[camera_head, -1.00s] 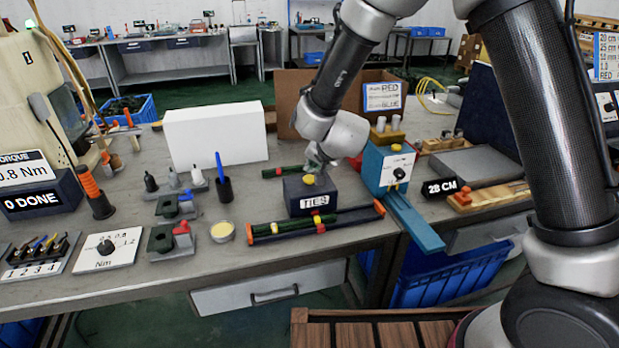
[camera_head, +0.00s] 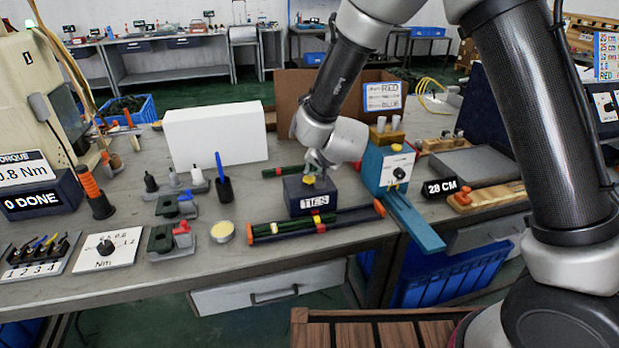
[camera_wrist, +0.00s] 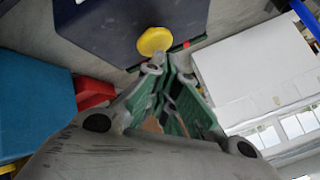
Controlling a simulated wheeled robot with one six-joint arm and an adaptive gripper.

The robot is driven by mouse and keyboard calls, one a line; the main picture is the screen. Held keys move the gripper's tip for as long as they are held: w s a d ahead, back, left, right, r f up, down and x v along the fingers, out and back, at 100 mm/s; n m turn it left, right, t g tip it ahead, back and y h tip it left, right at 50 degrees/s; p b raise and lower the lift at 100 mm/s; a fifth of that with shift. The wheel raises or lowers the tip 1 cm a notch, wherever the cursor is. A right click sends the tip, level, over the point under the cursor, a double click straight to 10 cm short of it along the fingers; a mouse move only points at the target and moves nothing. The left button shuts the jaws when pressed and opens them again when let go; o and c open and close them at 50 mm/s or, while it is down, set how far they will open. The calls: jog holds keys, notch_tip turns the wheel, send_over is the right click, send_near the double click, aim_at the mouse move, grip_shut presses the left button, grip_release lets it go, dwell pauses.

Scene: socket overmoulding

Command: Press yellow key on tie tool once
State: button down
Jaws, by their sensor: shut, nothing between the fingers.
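The tie tool (camera_head: 304,196) is a dark blue box labelled TIES on the bench, with a yellow key (camera_head: 309,180) on top. In the wrist view the yellow key (camera_wrist: 155,41) is a round disc at the edge of the dark box (camera_wrist: 100,22). My gripper (camera_head: 312,165) is just behind and above the key. In the wrist view my gripper (camera_wrist: 168,62) is shut and empty, its fingertips close beside the key. I cannot tell whether they touch it. A holder with green and red pieces (camera_head: 290,231) lies in front of the tie tool.
A blue box with a dial (camera_head: 388,170) stands right of the tool, with a red part (camera_wrist: 93,92) on its side. A white box (camera_head: 216,136) stands behind left. A pen cup (camera_head: 224,188) and a yellow-topped tin (camera_head: 222,231) are to the left.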

jog(key=shift+f, duration=0.5)
dwell(0.5)
jog(key=shift+r, duration=1.05)
jog(key=shift+d+r, duration=0.1)
jog(key=shift+r, duration=2.45)
